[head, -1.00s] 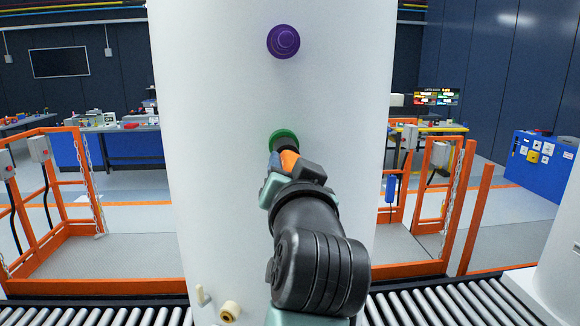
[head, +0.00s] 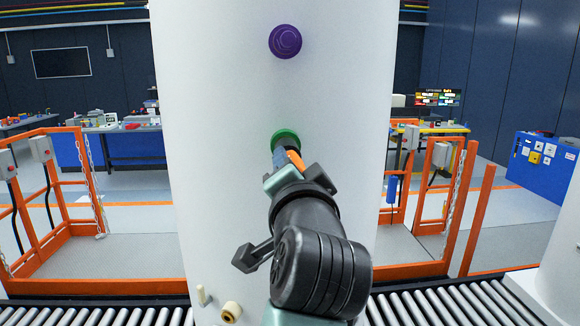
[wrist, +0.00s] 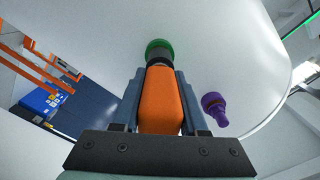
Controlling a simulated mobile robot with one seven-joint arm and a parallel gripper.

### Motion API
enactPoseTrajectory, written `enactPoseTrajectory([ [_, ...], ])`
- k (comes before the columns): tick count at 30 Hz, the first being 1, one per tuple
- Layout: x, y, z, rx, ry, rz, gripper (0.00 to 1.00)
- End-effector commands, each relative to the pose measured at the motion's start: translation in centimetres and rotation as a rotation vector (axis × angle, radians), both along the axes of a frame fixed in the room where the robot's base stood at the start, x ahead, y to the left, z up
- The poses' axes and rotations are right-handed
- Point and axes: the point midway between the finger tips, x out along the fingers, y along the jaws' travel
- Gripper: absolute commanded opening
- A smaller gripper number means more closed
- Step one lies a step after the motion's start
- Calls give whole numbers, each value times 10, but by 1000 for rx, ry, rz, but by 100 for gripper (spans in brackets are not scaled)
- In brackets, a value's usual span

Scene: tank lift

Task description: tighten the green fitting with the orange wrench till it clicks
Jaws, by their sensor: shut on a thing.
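The green fitting (head: 285,138) sits on the front of the white tank (head: 220,190), below a purple fitting (head: 285,41). My gripper (head: 283,165) is in front of the green fitting, rolled to one side. It is shut on the orange wrench (wrist: 160,105), whose orange body lies between the two fingers in the wrist view. The wrench's dark head meets the green fitting (wrist: 158,45) there. The exact fit between head and fitting is hidden. The purple fitting also shows at the right of the wrist view (wrist: 215,108).
A roller conveyor (head: 450,303) runs along the front at the tank's foot. Orange railings (head: 50,225) stand at both sides. A small cream tap (head: 230,311) sticks out low on the tank. A blue cabinet (head: 540,165) stands far right.

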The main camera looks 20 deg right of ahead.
Motion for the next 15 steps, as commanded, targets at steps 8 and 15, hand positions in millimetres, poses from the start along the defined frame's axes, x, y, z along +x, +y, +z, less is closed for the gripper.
enactPoseTrajectory([
  [8, -1, -3, 2, -454, 128, -4, 0],
  [15, -2, -4, 2, -835, 239, -3, 0],
])
